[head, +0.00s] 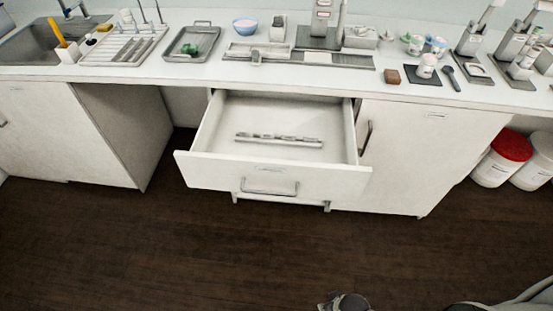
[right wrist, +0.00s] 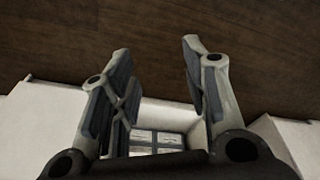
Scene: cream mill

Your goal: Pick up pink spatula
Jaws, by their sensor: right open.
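I cannot make out a pink spatula in either view. The open drawer (head: 268,180) below the counter holds a row of thin grey items (head: 278,139) lying flat, too small to identify. My right gripper (right wrist: 155,62) is open in the right wrist view, with nothing between its fingers. At the bottom edge of the head view only small parts of my own arm show. My left gripper is not in view.
The counter (head: 150,72) carries a sink (head: 40,45), a metal tray (head: 194,42), a blue bowl (head: 245,26) and a dark mat (head: 422,75) with a small jar. White buckets, one with a red lid (head: 511,146), stand at right. The dark floor before the drawer is clear.

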